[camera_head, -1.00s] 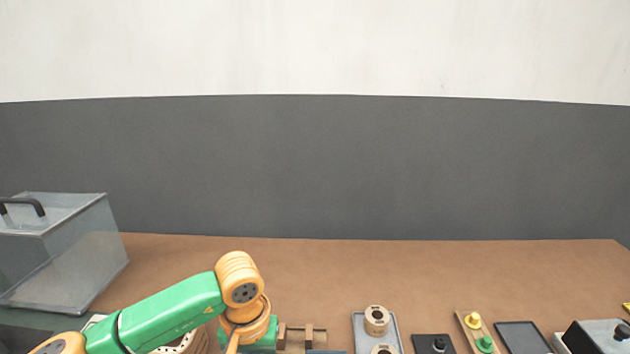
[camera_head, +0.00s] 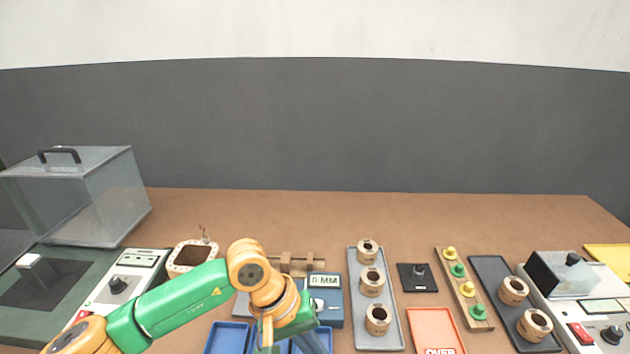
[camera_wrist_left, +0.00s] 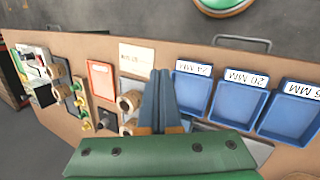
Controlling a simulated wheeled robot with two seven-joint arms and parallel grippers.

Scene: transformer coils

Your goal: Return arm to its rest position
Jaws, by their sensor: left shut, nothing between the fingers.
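My left arm comes in from the left in the head view, green and orange, bent over the front of the brown table. Its gripper (camera_head: 312,343) hangs at the bottom edge near the blue trays, mostly cut off by the frame and hidden by the wrist. In the left wrist view the two grey fingers (camera_wrist_left: 158,85) are pressed together with nothing between them, above the table. My right arm and gripper are not in view.
Blue trays (camera_wrist_left: 238,105) with size labels lie near the fingers. A clear case (camera_head: 85,195) stands at the left. The table's back strip is clear.

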